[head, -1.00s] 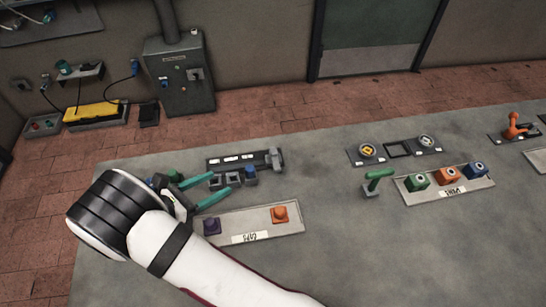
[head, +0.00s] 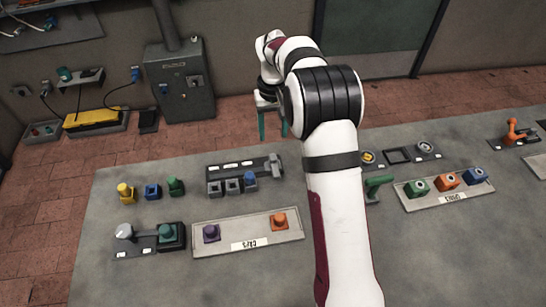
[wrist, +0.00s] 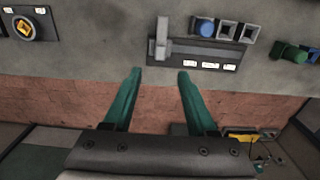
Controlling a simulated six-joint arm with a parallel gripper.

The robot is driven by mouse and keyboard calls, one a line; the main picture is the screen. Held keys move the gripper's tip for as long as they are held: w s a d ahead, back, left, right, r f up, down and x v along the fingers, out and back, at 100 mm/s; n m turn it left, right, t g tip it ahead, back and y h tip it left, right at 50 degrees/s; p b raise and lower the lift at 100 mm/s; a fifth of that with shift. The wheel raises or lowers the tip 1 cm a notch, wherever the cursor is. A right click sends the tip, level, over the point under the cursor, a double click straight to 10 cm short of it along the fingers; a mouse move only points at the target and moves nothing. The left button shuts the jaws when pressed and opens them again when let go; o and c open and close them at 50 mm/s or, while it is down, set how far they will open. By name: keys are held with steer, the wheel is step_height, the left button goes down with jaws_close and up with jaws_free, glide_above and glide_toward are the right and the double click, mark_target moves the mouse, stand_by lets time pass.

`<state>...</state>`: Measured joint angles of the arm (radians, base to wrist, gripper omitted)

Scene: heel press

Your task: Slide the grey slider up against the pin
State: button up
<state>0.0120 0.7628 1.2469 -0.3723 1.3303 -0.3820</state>
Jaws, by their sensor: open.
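The grey upright piece (head: 275,166), which looks like the slider, stands at the right end of a dark labelled rail (head: 228,163). In the wrist view it (wrist: 162,38) is at the rail's left end, just beyond the gap between my fingertips. I cannot make out the pin for certain. My gripper (head: 272,130) is open and empty, raised near the table's back edge with its teal fingers pointing down. In the wrist view my gripper (wrist: 160,73) shows both fingers apart, with nothing between them.
Grey sockets (head: 233,185) and a blue block (head: 250,179) sit in front of the rail. Nearer are a tray (head: 215,246) with purple and orange pieces, and a plate with a white knob (head: 125,231) and green block (head: 170,234). Yellow, blue and green pieces stand left.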

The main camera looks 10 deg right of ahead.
mark_target(273, 157)
step_height(273, 157, down, 11)
steer(key=shift+f, duration=0.2)
jaws_close()
steer(key=shift+a, duration=0.1)
stand_by(1.3)
